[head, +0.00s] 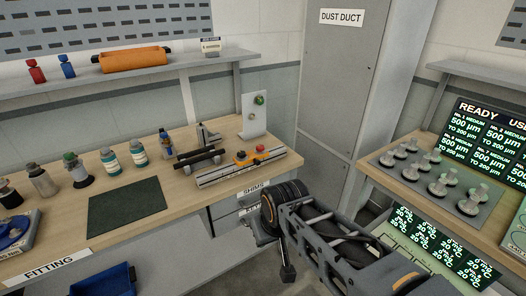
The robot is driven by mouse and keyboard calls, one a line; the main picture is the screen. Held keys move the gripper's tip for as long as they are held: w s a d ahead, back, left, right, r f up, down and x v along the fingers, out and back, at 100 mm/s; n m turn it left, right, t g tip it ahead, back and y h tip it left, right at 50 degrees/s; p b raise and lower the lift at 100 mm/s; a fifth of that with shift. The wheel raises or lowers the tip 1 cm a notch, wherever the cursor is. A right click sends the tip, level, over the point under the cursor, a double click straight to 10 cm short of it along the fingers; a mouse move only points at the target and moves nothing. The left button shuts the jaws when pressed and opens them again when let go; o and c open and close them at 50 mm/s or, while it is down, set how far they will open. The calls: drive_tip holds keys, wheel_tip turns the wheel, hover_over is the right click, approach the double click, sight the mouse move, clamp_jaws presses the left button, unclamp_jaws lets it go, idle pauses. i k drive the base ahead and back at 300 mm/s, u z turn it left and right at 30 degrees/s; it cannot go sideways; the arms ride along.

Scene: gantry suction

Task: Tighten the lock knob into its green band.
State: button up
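A rail fixture (240,169) with a measuring scale lies on the wooden bench near its right end. I cannot tell which of these is the lock knob, and no green band can be made out for certain. My gripper (288,272) hangs in front of the bench, apart from the fixture; its fingers are too dark and small to read.
Black bars (199,158) lie left of the rail. Several bottles (110,162) stand along the bench, and a dark green mat (127,207) lies in front. A tall grey cabinet (335,85) stands behind. A right-hand bench holds a grey plate (425,179) with several pale knobs.

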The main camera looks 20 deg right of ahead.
sight(259, 147)
drive_tip(key=u, duration=0.25)
drive_tip(key=i, duration=1.15)
drive_tip(key=z, duration=0.7)
